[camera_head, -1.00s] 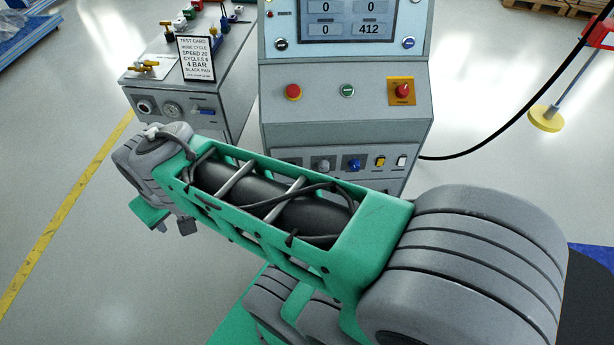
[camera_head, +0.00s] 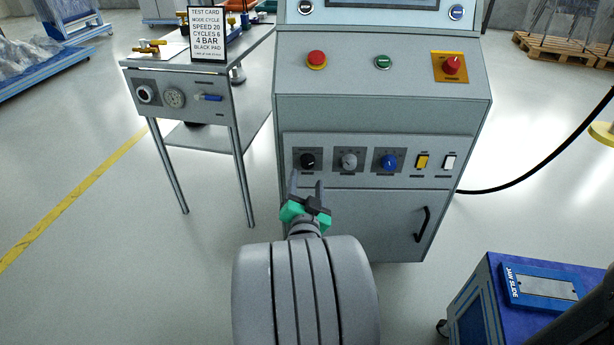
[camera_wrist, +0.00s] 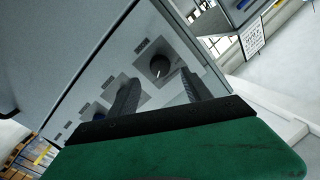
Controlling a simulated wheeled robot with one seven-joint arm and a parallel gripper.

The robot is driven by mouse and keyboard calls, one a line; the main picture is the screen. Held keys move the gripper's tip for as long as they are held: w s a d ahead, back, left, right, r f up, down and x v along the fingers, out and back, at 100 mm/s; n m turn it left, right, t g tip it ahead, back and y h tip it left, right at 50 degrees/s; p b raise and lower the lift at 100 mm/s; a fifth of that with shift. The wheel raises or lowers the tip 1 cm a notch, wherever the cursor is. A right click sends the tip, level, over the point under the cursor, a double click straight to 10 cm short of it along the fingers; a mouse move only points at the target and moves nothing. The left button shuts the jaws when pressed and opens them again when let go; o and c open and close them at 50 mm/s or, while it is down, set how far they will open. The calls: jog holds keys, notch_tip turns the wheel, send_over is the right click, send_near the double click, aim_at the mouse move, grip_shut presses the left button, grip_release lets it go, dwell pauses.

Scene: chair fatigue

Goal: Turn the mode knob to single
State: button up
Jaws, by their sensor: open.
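A row of three knobs sits on the lower front panel of the grey console: a black knob (camera_head: 308,160) at left, a grey knob (camera_head: 349,160) in the middle and a blue knob (camera_head: 388,162) at right. Their labels are too small to read, so I cannot tell which is the mode knob. My gripper (camera_head: 306,184) is open and empty, just below the black knob in the head view. In the wrist view, the black knob (camera_wrist: 160,66) appears between and beyond the two fingers, apparently untouched, its pale pointer mark visible. The left finger partly hides the other knobs.
Right of the knobs are a yellow switch (camera_head: 422,161) and a white switch (camera_head: 449,162). A side table (camera_head: 190,72) holds a test card (camera_head: 207,34). A blue cart (camera_head: 478,287) stands at right.

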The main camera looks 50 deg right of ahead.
aim_at(307, 166)
jog(key=b+x, duration=0.1)
jog(key=x, duration=0.5)
jog(key=shift+d, duration=0.1)
jog(key=shift+c, duration=0.3)
grip_shut()
